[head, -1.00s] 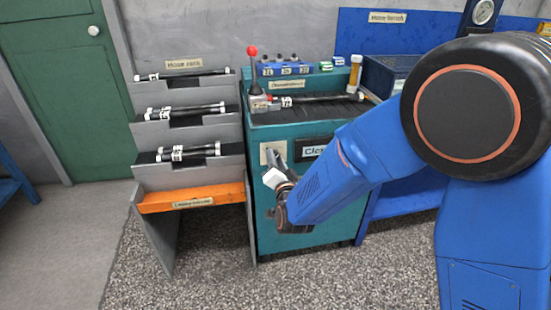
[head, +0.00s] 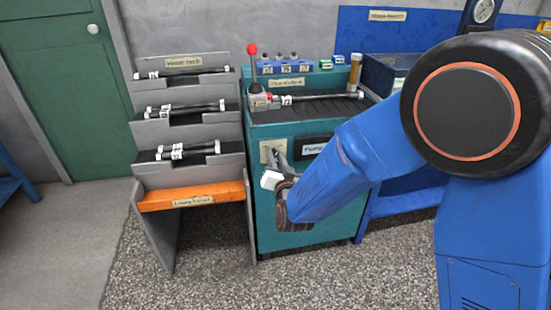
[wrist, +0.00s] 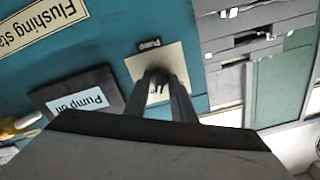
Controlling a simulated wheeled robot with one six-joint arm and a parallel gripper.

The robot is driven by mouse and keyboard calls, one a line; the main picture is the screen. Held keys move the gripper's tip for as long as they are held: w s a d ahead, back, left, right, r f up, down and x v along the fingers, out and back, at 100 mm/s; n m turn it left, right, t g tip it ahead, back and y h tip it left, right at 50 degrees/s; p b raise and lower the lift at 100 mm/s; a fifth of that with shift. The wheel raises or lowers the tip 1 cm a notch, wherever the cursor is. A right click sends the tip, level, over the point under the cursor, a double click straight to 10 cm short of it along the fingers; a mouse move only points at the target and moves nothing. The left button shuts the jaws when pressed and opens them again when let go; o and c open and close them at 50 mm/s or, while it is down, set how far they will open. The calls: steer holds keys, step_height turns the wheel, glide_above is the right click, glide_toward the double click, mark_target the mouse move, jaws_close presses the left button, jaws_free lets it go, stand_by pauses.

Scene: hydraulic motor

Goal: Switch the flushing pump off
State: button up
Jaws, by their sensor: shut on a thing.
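The flushing stand (head: 330,222) is a teal cabinet, labelled "Flushing sta..." in the wrist view (wrist: 40,38). Its front has a cream switch plate (wrist: 180,57) with a small dark tag. My gripper (wrist: 158,82) is shut on the dark pump switch in the middle of this plate; the fingers hide most of the switch, so its angle cannot be told. In the head view, my gripper (head: 276,155) is at the plate. Beside the plate, a dark display (wrist: 75,98) reads "Pump o..."; its last letters are hard to read.
A grey hose rack (head: 187,130) with several hoses and an orange tray (head: 190,197) stands left of the stand. A red-knobbed lever (head: 253,75) and a hose (head: 315,98) are on top. A blue bench (head: 400,195) is to the right.

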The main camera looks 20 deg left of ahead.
steer(key=n, duration=1.4)
stand_by(0.7)
steer(key=o, duration=0.7)
